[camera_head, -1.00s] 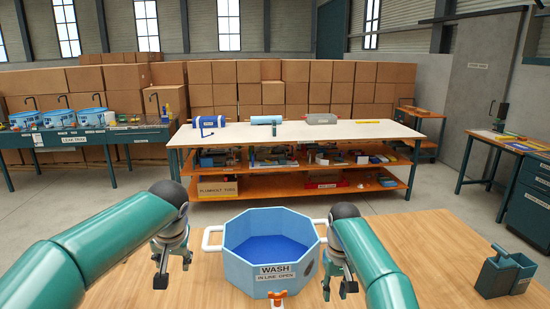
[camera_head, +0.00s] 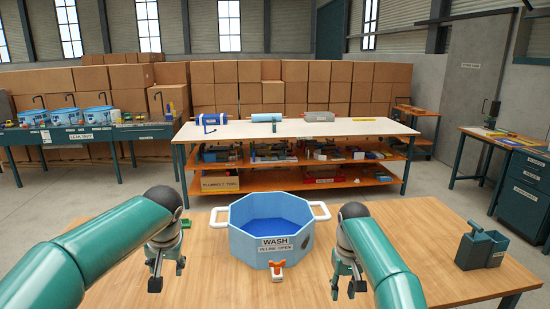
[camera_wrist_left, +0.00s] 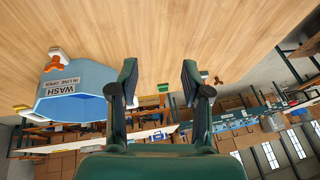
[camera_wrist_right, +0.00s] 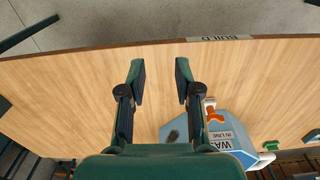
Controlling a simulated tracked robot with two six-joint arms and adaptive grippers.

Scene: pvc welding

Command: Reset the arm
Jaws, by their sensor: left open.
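My left gripper (camera_head: 168,268) hangs above the wooden table, left of the blue wash tub, open and empty. In the left wrist view its two fingers (camera_wrist_left: 160,80) are apart with nothing between them. My right gripper (camera_head: 347,283) is to the right of the tub, also empty. In the right wrist view its fingers (camera_wrist_right: 158,80) stand apart over bare wood. The tub (camera_head: 262,258) is octagonal, labelled WASH, with white side handles and blue inside. An orange valve (camera_head: 277,267) is on its front. Neither gripper touches the tub.
The wooden table (camera_head: 420,240) has free room around the tub. A teal two-part holder (camera_head: 482,250) stands at its right. Behind, across a floor gap, is a white-topped bench (camera_head: 350,128) with cylinders on it. A leak-test bench (camera_head: 85,134) is at the far left.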

